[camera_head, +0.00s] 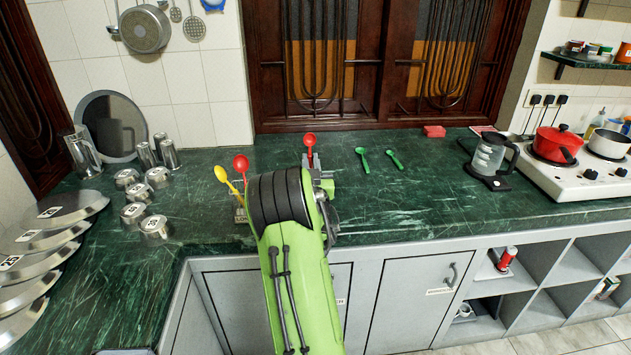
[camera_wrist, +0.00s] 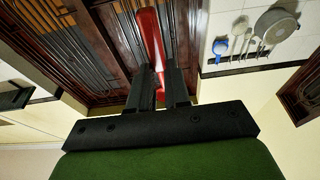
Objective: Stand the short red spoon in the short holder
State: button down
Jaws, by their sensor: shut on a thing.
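My gripper (camera_head: 314,163) is shut on a red spoon (camera_head: 309,140), which stands up above the jaws with its bowl at the top. In the wrist view the spoon (camera_wrist: 151,40) runs up from between the two dark fingers of my gripper (camera_wrist: 160,82). Another red spoon (camera_head: 241,164) and a yellow spoon (camera_head: 223,175) stand in a holder (camera_head: 240,215) at the left of my arm. That holder's label is partly hidden and seems to start with "LO". The short holder is not visible; my arm hides part of the counter.
Two green spoons (camera_head: 363,160) (camera_head: 395,159) lie on the green counter (camera_head: 420,205) to the right. A coffee pot (camera_head: 490,158) and a stove (camera_head: 570,180) are farther right. Metal canisters (camera_head: 155,228) and lids (camera_head: 50,212) stand at the left.

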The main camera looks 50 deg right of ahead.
jog(key=shift+w+a+r, duration=0.1)
jog(key=shift+f, duration=0.25)
notch_tip(320, 180, down, 9)
jog(key=b, duration=0.6)
jog(key=shift+r+b, duration=0.15)
jog(key=shift+b, duration=0.2)
